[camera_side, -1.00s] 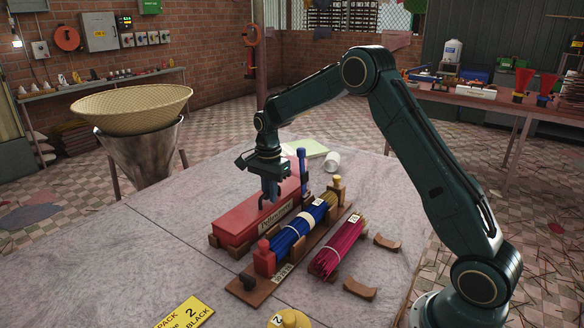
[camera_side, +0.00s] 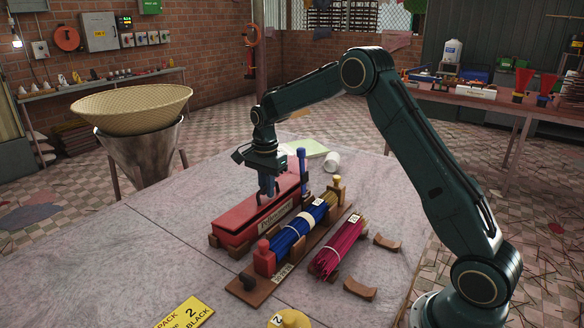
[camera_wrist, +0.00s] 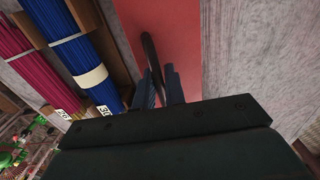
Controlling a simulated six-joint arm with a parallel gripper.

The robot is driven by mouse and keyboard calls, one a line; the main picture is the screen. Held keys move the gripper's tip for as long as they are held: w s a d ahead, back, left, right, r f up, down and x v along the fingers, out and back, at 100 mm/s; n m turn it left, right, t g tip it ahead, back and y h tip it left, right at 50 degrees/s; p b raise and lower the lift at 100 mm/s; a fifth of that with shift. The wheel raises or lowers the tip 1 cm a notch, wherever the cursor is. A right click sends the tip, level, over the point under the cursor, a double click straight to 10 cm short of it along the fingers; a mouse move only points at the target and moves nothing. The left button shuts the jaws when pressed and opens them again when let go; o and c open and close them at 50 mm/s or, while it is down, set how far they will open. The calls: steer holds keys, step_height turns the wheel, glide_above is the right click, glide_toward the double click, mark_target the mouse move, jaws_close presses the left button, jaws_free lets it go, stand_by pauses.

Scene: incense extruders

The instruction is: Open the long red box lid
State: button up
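The long red box (camera_side: 232,238) lies on the table in brown wooden supports. Its red lid (camera_side: 245,212) is lifted slightly, with a dark gap showing along the side facing the camera. My gripper (camera_side: 267,186) is above the lid with its blue fingers pointing down at the dark lid handle. In the wrist view the fingers (camera_wrist: 160,92) are on both sides of the handle (camera_wrist: 150,55) and appear shut on it. The lid (camera_wrist: 180,35) runs beneath them. The box's interior is hidden.
A blue stick bundle (camera_side: 300,232) lies in a wooden rack close beside the box, with a magenta bundle (camera_side: 338,248) to its right. A blue post (camera_side: 302,165) stands near the box's far end. The table left of the box is clear.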

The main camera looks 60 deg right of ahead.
steer(key=shift+w+r, duration=0.2)
steer(key=shift+w, duration=0.05)
steer(key=shift+w+r, duration=0.45)
steer(key=shift+w, duration=0.05)
stand_by(0.7)
steer(key=shift+w+r, duration=0.15)
steer(key=shift+w, duration=0.2)
steer(key=shift+w+r, duration=0.15)
steer(key=shift+w, duration=0.05)
steer(key=shift+w+r, duration=0.25)
steer(key=shift+w, duration=0.55)
stand_by(0.5)
steer(key=shift+w, duration=0.95)
stand_by(0.4)
steer(key=shift+w, duration=0.65)
